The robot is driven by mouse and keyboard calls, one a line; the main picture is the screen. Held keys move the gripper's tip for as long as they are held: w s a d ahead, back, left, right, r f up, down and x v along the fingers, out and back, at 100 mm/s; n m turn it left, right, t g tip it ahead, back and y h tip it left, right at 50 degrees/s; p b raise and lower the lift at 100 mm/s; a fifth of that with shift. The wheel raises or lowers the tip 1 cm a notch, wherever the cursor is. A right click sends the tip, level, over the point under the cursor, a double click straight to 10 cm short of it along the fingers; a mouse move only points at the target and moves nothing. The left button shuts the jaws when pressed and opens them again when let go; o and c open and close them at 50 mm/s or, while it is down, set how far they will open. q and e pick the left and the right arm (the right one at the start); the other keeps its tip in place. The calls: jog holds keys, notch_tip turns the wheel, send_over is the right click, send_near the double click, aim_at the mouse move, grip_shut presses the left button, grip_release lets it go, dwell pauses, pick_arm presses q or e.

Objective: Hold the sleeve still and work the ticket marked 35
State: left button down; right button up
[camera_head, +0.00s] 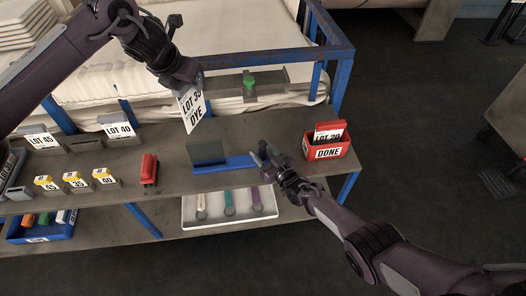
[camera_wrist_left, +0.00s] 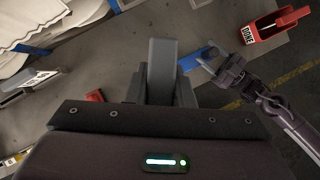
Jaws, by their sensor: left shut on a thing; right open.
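My left gripper (camera_head: 190,82) is shut on a white card reading LOT 35 DYE (camera_head: 192,112), held tilted above the back of the bench. In the left wrist view the fingers (camera_wrist_left: 162,70) are close together and the card's face is hidden. A small yellow-topped ticket marked 35 (camera_head: 74,181) stands between similar tickets marked 45 (camera_head: 46,184) and 40 (camera_head: 104,177). My right gripper (camera_head: 263,155) is open and empty, by the right end of a blue bar (camera_head: 230,163) beside an upright dark grey plate (camera_head: 207,152). I cannot tell which thing is the sleeve.
LOT 45 (camera_head: 42,140) and LOT 40 (camera_head: 119,130) cards stand at the left. A red DONE bin (camera_head: 328,152) holds a LOT 20 card. A white tray (camera_head: 190,222) and blue bin (camera_head: 40,233) sit below. A blue rail (camera_head: 265,58) runs behind.

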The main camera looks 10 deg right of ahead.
jog(key=shift+w, duration=0.2)
grip_shut()
pick_arm(q)
jog(key=shift+s+d+f+m, duration=0.1)
jog(key=shift+d+f+m, duration=0.2)
jog(key=shift+m, duration=0.1)
jog(key=shift+s+f+m+g+h, duration=0.15)
jog(key=shift+m+g+h, duration=0.55)
jog(key=shift+m, duration=1.15)
jog(key=shift+s+f+m+g+h, duration=0.1)
jog(key=shift+f+m+g+h, duration=0.2)
jog(key=shift+m+g, duration=1.15)
jog(key=shift+s+f+m+g+h, duration=0.15)
jog(key=shift+m+g+h, duration=0.35)
jog(key=shift+m, duration=1.8)
jog(key=shift+w, duration=0.1)
